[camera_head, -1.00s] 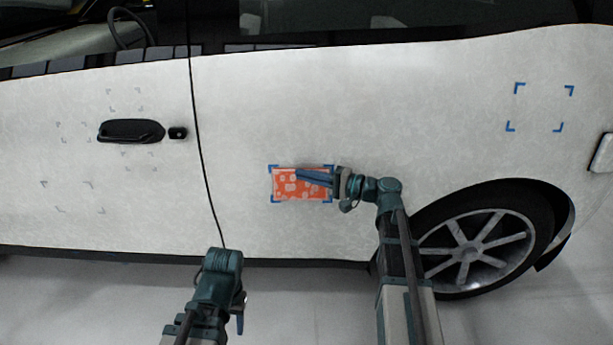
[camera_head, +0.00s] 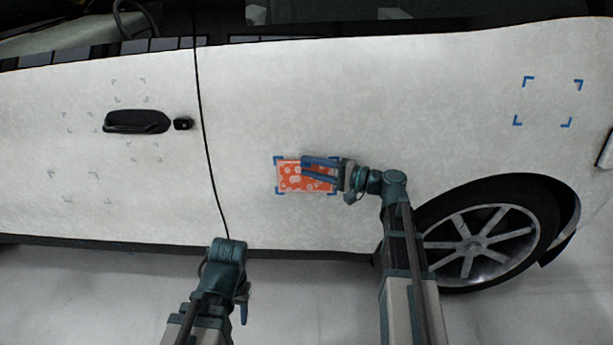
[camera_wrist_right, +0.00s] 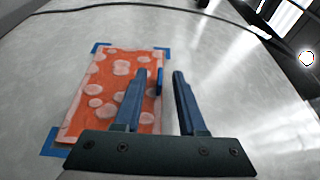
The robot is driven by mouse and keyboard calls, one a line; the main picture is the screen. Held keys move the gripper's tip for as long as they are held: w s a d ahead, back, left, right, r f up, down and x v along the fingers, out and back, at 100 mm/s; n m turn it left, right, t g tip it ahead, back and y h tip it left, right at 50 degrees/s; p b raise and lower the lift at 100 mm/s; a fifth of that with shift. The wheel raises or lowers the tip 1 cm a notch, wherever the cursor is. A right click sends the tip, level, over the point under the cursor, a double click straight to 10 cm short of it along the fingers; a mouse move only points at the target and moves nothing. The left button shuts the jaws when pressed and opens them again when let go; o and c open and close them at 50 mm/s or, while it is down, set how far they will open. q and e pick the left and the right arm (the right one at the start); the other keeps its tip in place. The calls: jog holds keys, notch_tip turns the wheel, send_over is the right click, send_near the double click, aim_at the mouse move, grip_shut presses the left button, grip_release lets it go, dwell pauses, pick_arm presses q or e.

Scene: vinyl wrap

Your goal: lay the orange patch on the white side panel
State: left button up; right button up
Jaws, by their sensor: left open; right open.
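The orange patch (camera_head: 292,177) with pale blotches lies on the white side panel (camera_head: 330,95), inside a frame of blue corner marks. It also shows in the right wrist view (camera_wrist_right: 112,90), with blue marks at its corners. My right gripper (camera_head: 306,168) is open in front of the patch, its fingers covering part of it. In the right wrist view the fingers (camera_wrist_right: 160,78) are apart with nothing between them; one overlaps the patch, the other is over bare panel. My left gripper (camera_head: 243,300) is low at the panel's bottom edge, away from the patch; its fingers show only partly.
A second frame of blue corner marks (camera_head: 548,102) is at upper right, empty. Faint grey marks surround the black door handle (camera_head: 137,121) on the left. The wheel (camera_head: 485,245) is at lower right, near my right arm. A door seam (camera_head: 208,140) runs down the panel.

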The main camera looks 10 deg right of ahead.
jog(key=v, duration=1.4)
jog(key=s+a+f+n+g+h, duration=0.2)
jog(key=a+f+g, duration=0.3)
jog(key=a, duration=0.4)
jog(key=s+a+f+n+g+h, duration=0.2)
jog(key=s+a+f+n+g, duration=0.1)
jog(key=a+f, duration=0.5)
jog(key=s+a+f+n+g+h, duration=0.3)
jog(key=s+a+f+n+h, duration=0.45)
jog(key=s+h, duration=0.4)
notch_tip(320, 180, up, 33)
jog(key=p, duration=3.4)
jog(key=shift+s+a+r+m, duration=0.1)
jog(key=shift+s+m, duration=0.05)
jog(key=shift+m, duration=0.1)
